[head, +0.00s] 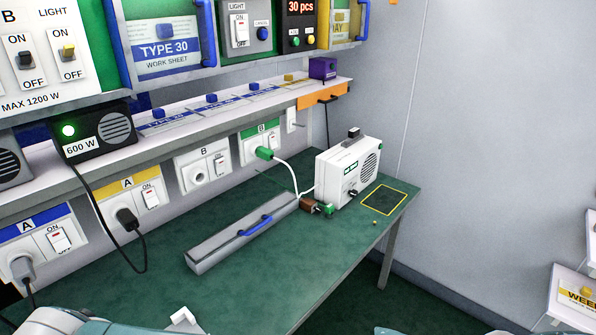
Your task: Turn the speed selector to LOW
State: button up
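A white box-shaped machine (340,182) with a round dark grille and a dark piece on top stands at the far right of the green workbench. Its front face carries a small green label (351,168), too small to read, and a small black knob (353,192). The knob may be the speed selector. I cannot read any LOW mark or tell which way the knob points. My gripper is not recognisable in the head view. Only teal and white parts of my own body show along the bottom edge.
A long grey box with a blue handle (254,226) lies on the green workbench (290,270). A white cable runs from a green plug (264,153) to the machine. A small brown block (308,204) and a green piece sit before it. A yellow-outlined square (384,200) is empty.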

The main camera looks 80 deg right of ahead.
aim_at(353, 194)
jog(key=k+z, duration=0.1)
jog(key=z, duration=0.75)
jog(key=k+z, duration=0.15)
jog(key=z, duration=0.25)
jog(key=j+z, duration=0.15)
jog(key=z, duration=1.7)
jog(key=i+l+u, duration=0.75)
